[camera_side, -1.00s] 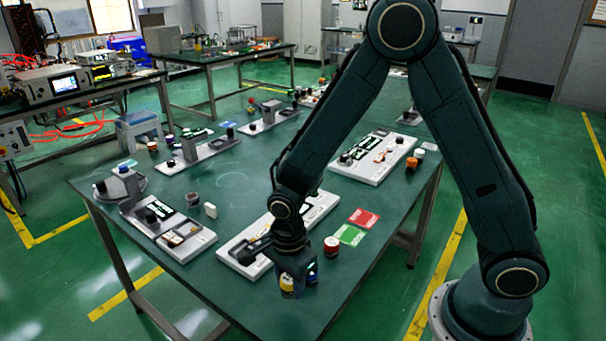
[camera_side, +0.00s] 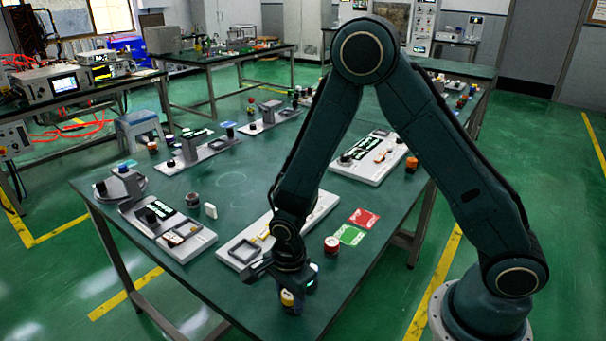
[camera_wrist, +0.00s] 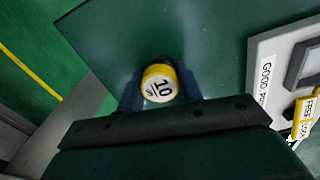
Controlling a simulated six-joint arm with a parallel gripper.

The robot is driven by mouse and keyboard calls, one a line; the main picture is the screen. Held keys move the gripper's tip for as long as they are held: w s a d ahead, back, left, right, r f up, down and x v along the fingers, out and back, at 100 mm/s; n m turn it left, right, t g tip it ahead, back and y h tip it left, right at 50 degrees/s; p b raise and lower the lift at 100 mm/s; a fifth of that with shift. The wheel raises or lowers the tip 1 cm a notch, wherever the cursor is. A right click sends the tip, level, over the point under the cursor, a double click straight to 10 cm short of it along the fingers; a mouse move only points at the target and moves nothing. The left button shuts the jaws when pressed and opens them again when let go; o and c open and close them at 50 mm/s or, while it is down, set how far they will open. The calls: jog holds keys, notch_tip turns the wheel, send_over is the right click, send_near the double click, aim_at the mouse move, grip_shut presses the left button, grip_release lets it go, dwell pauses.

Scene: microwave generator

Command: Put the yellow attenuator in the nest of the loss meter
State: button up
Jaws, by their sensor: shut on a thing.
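The yellow attenuator (camera_side: 288,298) is a short cylinder with a white top; in the wrist view (camera_wrist: 159,83) the top reads 10. My gripper (camera_side: 291,292) is shut on it near the table's front edge, with blue fingers on both sides in the wrist view (camera_wrist: 158,92). In the side view I cannot tell its height above the table. A long white panel (camera_side: 232,262) with a grey square frame lies just left of and behind my gripper. In the wrist view its edge shows at right (camera_wrist: 262,45), with a yellow FREE/LOCK part. I cannot read which unit is the loss meter.
A further panel (camera_side: 372,158) is behind.

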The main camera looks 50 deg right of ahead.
jog(key=shift+f, duration=0.2)
jog(key=o, duration=1.1)
jog(key=shift+r, duration=0.2)
jog(key=r, duration=1.3)
jog(key=shift+s+a+r, duration=0.1)
jog(key=shift+s+r, duration=0.1)
jog(key=shift+r, duration=0.05)
